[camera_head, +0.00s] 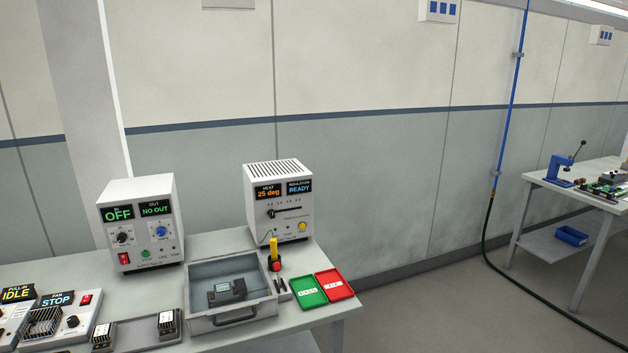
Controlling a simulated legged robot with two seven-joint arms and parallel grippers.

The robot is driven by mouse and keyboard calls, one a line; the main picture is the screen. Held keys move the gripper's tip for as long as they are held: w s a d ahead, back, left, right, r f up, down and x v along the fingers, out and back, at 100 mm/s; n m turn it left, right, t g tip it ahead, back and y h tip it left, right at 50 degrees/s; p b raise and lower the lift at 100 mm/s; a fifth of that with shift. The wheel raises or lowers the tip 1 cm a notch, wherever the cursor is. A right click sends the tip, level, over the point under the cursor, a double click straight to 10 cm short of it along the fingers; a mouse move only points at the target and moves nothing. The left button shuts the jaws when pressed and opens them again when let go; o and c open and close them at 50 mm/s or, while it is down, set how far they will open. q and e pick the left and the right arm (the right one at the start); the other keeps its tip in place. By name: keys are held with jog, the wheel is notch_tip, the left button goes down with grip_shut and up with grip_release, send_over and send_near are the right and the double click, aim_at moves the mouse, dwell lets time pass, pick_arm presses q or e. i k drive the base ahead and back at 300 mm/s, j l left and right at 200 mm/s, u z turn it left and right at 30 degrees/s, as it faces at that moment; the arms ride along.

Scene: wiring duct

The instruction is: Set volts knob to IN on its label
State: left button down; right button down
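A white power supply box (139,222) stands at the back left of the bench. Its left display reads OFF and its right display reads NO OUT. Below them are a black knob (122,238) on the left and a blue knob (161,231) on the right. The small labels around both knobs are too small to read, so I cannot tell which one is the volts knob or where it points. A red switch (124,258) and a green button (146,254) sit low on the box. Neither of my grippers shows in the head view.
A white heat station (278,203) stands to the right, with a yellow-handled tool before it. A grey drawer tray (190,300) holds a dark part. Green (309,291) and red (334,284) trays lie beside it. Devices with IDLE and STOP displays (57,301) fill the front left.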

aim_at(122, 237)
jog(key=u, duration=1.3)
